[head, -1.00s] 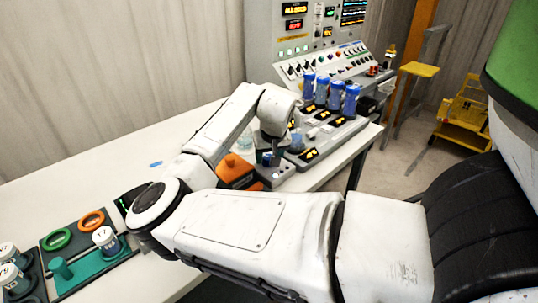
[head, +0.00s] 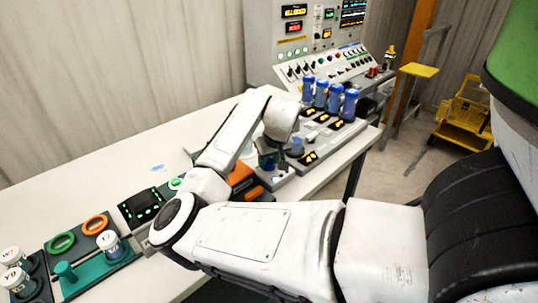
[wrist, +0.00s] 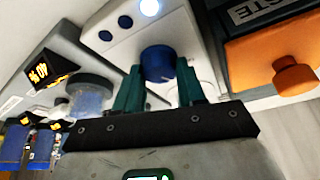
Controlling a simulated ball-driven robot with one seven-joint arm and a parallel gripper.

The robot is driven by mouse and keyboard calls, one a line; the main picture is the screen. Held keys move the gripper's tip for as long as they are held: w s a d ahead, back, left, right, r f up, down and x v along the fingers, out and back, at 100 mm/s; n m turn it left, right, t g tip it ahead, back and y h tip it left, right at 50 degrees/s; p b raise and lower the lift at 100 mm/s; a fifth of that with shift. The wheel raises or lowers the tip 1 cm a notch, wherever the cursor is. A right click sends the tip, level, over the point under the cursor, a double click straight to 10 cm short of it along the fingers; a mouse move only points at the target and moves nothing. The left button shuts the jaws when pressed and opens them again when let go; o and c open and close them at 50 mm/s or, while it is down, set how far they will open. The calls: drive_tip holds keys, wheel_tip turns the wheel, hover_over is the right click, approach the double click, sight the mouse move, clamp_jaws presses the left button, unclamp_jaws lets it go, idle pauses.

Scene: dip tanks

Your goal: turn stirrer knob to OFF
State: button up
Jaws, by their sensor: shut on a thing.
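The stirrer knob (wrist: 158,62) is a round blue knob on a pale grey panel in the wrist view. My gripper (wrist: 159,68) has its two teal fingers on either side of this knob and is shut on it. The knob's pointer and any OFF mark cannot be made out. A white-blue light (wrist: 150,7) glows on the same panel, beside small dark blue buttons (wrist: 125,21). In the head view my gripper (head: 268,160) points down at the pale unit on the bench, and the knob is hidden there.
An orange container lid (wrist: 282,55) with a round handle is close on the right in the wrist view. A clear jar with blue contents (wrist: 88,95) is close on the left. Blue-capped cylinders (head: 335,97) stand behind. The bench's (head: 105,160) left middle is clear.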

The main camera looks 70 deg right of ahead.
drive_tip(key=n+p, duration=0.2)
drive_tip(key=p, duration=0.1)
drive_tip(key=shift+s+d+r+n+t+y, duration=0.1)
drive_tip(key=shift+r+n+t+y, duration=0.05)
drive_tip(key=shift+n+t+y, duration=0.2)
drive_tip(key=shift+n+y+p, duration=0.25)
drive_tip(key=shift+n+p, duration=0.4)
drive_tip(key=shift+p, duration=0.05)
drive_tip(key=o, duration=1.1)
drive_tip(key=shift+c, duration=0.2)
drive_tip(key=v, duration=1)
drive_tip(key=shift+s+r, duration=0.15)
drive_tip(key=shift+s, duration=0.1)
